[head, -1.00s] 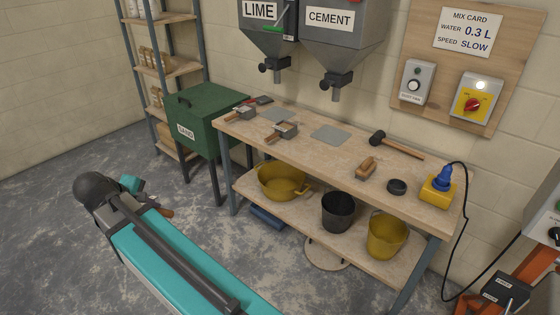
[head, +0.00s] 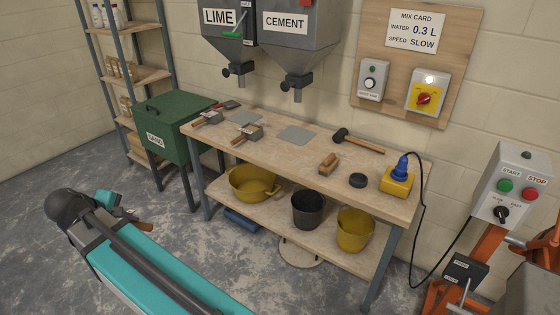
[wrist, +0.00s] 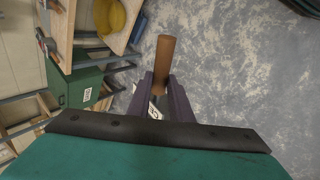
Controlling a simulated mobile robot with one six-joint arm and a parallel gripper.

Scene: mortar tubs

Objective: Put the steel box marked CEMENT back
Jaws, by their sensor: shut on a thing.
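My gripper (wrist: 162,90) is shut on a brown wooden handle (wrist: 164,58), which stands out between its two dark fingers. A white label (wrist: 156,110) with a dark letter shows behind the fingers, but most of it is hidden. I cannot read CEMENT on it, and the body of the held thing is hidden. In the head view the brown handle (head: 142,228) shows just past my arm's end, over the floor left of the bench.
The bench (head: 330,195) has two grey patches, a left (head: 244,118) and a right (head: 296,135). A mallet (head: 358,142), brush (head: 328,164) and yellow box (head: 397,184) lie to their right. The green SAND bin (head: 178,128) stands left. LIME and CEMENT hoppers (head: 300,50) hang above.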

